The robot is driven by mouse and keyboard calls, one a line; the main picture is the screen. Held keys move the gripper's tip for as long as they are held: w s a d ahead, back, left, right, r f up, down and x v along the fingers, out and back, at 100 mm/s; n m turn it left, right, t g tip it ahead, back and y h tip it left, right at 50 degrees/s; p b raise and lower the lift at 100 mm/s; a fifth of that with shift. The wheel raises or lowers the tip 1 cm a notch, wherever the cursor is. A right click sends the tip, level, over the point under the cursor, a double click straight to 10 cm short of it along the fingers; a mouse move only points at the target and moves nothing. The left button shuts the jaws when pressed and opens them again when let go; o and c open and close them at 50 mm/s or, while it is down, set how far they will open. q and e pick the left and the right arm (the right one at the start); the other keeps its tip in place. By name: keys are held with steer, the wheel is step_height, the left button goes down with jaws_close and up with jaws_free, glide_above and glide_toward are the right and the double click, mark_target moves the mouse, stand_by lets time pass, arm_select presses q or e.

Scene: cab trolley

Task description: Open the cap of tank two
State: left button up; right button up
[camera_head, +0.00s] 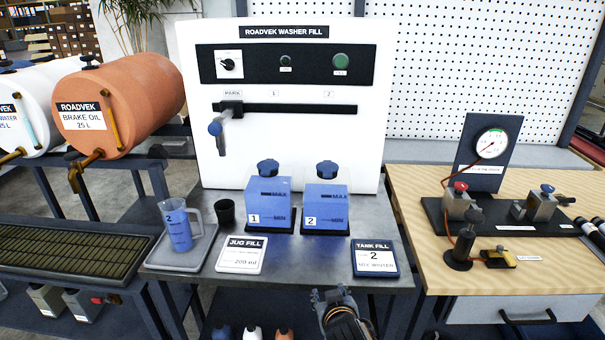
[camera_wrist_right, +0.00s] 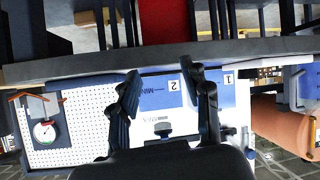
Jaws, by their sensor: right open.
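Tank two (camera_head: 326,212) is a blue-and-clear box marked 2, standing on a dark base on the grey table, right of tank one (camera_head: 268,204). Its dark blue cap (camera_head: 327,169) sits on top of it. My right gripper (camera_head: 335,296) is at the table's front edge, below and in front of tank two, apart from it. In the right wrist view, which is upside down, the gripper (camera_wrist_right: 167,90) is open and empty, with tank two (camera_wrist_right: 160,94) and its cap (camera_wrist_right: 163,131) seen between the fingers. My left gripper is out of view.
The Tank Fill card (camera_head: 375,257) and Jug Fill card (camera_head: 241,254) lie in front of the tanks. The white washer panel (camera_head: 285,140) rises behind. A gauge rig (camera_head: 490,144) stands at right.

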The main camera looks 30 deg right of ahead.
mark_target(328, 177)
steer(key=w+d+r+m+t+h, duration=0.2)
steer(key=w+r, duration=0.3)
steer(key=r, duration=0.4)
steer(key=w+d+r+m+t+h, duration=0.1)
steer(key=w+d+r+t+h, duration=0.3)
steer(key=r, duration=0.5)
steer(key=shift+g+y, duration=0.7)
steer(key=p+x, duration=0.1)
steer(key=x, duration=0.3)
steer(key=a+p+x, duration=0.1)
steer(key=x, duration=0.7)
steer(key=shift+w+a+f+p, duration=0.1)
steer(key=shift+w+p, duration=0.3)
steer(key=shift+w, duration=0.2)
steer(key=shift+w+d, duration=0.3)
steer(key=shift+w, duration=0.1)
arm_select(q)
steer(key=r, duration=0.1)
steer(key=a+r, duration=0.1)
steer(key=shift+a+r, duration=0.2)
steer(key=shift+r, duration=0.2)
arm_select(e)
steer(key=shift+s, duration=0.1)
steer(key=c, duration=0.9)
steer(key=shift+s+a, duration=0.1)
jaws_close()
